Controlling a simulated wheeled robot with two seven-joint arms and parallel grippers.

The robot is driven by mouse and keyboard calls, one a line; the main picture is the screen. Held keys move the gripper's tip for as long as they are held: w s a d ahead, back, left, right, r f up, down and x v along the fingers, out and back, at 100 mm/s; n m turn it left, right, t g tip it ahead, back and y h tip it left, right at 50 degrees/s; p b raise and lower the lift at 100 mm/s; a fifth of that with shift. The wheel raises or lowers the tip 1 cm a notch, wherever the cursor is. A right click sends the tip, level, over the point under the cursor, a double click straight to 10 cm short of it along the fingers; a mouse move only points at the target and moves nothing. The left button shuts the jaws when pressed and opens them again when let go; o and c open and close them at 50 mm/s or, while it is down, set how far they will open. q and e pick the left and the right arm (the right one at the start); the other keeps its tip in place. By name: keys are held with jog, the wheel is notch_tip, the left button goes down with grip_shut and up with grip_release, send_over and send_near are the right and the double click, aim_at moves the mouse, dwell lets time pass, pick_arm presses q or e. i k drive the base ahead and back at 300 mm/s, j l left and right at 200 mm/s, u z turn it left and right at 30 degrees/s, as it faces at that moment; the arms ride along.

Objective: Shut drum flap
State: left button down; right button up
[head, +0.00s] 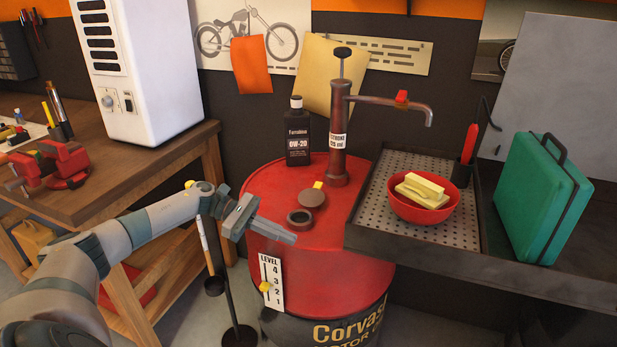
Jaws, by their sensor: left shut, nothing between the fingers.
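The red-topped drum (266,195) stands in the middle of the head view. On its top is a round dark filler opening (300,219). The round brown flap (312,198) stands open behind the opening, with a small yellow tab at its upper edge. My left gripper (290,237) reaches in from the left. Its fingers are shut and empty, and their tips show just in front of and below the opening. I cannot tell whether they touch the drum. My right gripper is not in view.
A hand pump (338,140) and a black oil bottle (298,135) stand behind the flap. A perforated tray (455,235) with a red bowl (422,210) is close on the right, beside a green case (540,200). A wooden bench (110,180) is at left.

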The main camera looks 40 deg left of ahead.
aim_at(314, 198)
jog(key=i+j, duration=0.85)
jog(key=j, duration=0.15)
